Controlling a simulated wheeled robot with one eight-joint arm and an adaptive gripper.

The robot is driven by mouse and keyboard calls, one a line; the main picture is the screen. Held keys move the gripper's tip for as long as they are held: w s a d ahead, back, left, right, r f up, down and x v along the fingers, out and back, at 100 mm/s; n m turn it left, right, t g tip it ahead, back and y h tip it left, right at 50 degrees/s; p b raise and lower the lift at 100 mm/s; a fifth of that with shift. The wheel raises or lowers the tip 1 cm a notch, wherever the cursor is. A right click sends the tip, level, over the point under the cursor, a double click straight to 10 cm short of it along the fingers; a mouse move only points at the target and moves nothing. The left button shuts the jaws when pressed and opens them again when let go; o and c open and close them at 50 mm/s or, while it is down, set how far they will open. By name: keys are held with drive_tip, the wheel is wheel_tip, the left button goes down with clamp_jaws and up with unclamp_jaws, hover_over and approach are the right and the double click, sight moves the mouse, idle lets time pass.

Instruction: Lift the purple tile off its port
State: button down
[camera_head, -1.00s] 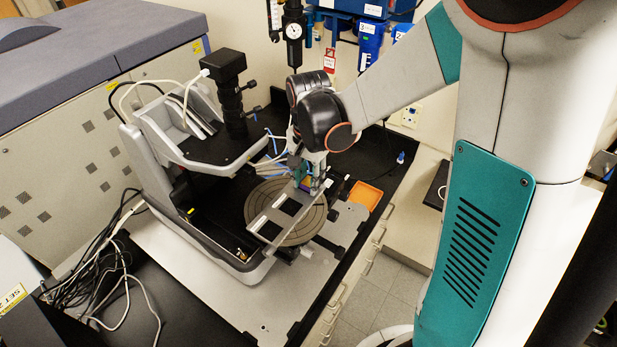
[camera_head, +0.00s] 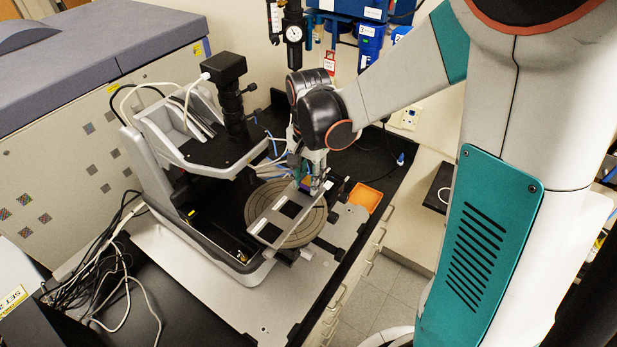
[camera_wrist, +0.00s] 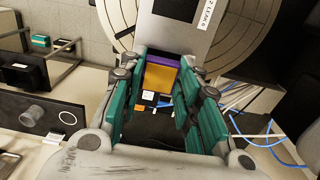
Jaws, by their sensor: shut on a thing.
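The purple tile (camera_wrist: 160,62) sits between my fingertips in the wrist view, showing a purple upper strip and an orange-yellow face below. It also shows as a small purple patch at my fingers in the head view (camera_head: 306,184). My gripper (camera_head: 314,186) points down at the far right end of a grey plate with square dark ports (camera_head: 263,219). In the wrist view my gripper (camera_wrist: 166,78) is shut on the tile, with teal fingers on both sides. The tile is close to the plate's end. I cannot tell whether it touches its port.
The plate lies across a round grooved stage (camera_head: 254,206). A profiler with a black optical column (camera_head: 234,108) stands left of my gripper. An orange tray (camera_head: 366,196) lies to the right. Pale blue tubes (camera_wrist: 262,140) run on the right in the wrist view.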

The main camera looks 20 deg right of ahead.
drive_tip(key=shift+r, duration=0.2)
drive_tip(key=shift+r+p, duration=0.55)
drive_tip(key=shift+r, duration=0.3)
drive_tip(key=shift+r+p, duration=1.5)
drive_tip(key=shift+r, duration=1)
drive_tip(key=shift+f, duration=0.1)
